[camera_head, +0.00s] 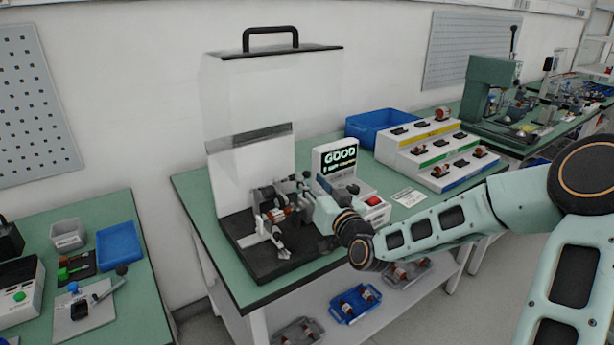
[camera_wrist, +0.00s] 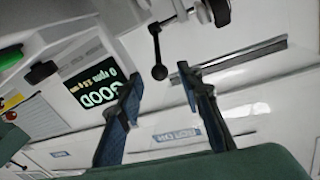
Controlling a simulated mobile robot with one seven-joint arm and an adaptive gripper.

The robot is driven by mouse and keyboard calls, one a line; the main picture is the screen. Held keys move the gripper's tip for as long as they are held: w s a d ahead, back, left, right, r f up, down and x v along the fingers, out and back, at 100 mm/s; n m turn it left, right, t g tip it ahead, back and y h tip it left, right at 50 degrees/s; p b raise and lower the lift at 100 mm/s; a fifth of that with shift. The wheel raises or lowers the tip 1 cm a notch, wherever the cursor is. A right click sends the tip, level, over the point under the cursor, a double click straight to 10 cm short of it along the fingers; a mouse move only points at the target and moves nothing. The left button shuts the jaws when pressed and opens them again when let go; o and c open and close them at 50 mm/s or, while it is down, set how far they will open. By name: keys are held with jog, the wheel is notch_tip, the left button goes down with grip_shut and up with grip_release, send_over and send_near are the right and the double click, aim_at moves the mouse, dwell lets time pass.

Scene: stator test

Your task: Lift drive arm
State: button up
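A clear guard with a black handle (camera_head: 270,38) stands raised above the stand. The screen (camera_head: 339,158) reads GOOD. A tiered rack (camera_head: 432,152) and a blue bin (camera_head: 372,124) are to the right. Trays with stators lie on the lower shelf (camera_head: 392,311).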

aim_at(308, 177)
jog(key=shift+x, duration=1.95)
jog(key=shift+c, duration=0.4)
grip_shut()
